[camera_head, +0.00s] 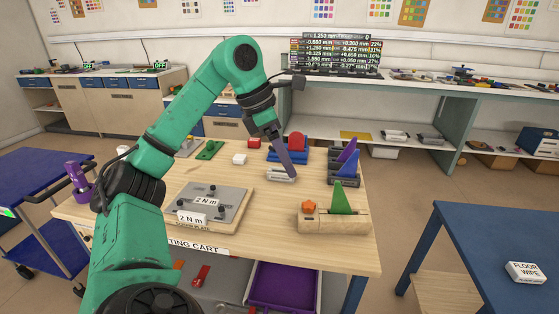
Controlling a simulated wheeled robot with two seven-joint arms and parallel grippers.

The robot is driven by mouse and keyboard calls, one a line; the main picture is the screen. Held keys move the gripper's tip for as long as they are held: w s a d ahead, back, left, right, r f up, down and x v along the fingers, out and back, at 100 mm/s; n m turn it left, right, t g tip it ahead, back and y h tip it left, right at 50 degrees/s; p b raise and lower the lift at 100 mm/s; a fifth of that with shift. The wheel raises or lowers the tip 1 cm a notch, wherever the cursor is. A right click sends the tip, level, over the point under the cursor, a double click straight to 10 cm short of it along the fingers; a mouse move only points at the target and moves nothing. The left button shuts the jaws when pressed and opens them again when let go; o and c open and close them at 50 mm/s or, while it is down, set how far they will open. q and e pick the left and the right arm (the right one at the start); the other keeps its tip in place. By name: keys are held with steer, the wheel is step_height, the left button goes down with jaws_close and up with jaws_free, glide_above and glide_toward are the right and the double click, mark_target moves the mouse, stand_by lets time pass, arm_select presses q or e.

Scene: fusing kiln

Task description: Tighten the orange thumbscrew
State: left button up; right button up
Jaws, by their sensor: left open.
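The orange thumbscrew (308,206) sits at the left end of a pale wooden block (335,223) near the cart's right front corner. A green triangular piece (341,198) stands upright in that block, just right of the thumbscrew. My left gripper (291,176) points down over the middle of the cart, behind and a little left of the thumbscrew and apart from it in the picture. It is open, though its fingers overlap from this angle; I see nothing held. My right gripper is out of view.
A grey plate (229,204) with "2 N m" labels lies on the cart top (263,232), left of the block. Blue and purple triangular pieces (348,163) stand behind the block. A blue table (470,245) is at the right, with floor between.

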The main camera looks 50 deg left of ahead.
arm_select(q)
steer(key=b, duration=0.2)
glide_toward(309, 204)
steer(key=b+x, duration=0.2)
steer(key=x, duration=0.5)
steer(key=shift+d+f, duration=0.1)
steer(key=shift+f, duration=0.2)
steer(key=shift+w+f, duration=0.1)
steer(key=shift+f, duration=0.15)
jaws_close()
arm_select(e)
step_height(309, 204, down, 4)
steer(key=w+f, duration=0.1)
arm_select(q)
steer(key=shift+r+m+g+p, duration=0.2)
steer(key=shift+m+g+p, duration=0.1)
steer(key=shift+m+p, duration=0.55)
steer(key=shift+w+m+g+h+p, duration=0.1)
steer(key=shift+m+g+h+p, duration=0.45)
steer(key=shift+m+p, duration=0.9)
steer(key=shift+f+m+h, duration=0.15)
steer(key=shift+m+h, duration=0.1)
steer(key=shift+m, duration=0.05)
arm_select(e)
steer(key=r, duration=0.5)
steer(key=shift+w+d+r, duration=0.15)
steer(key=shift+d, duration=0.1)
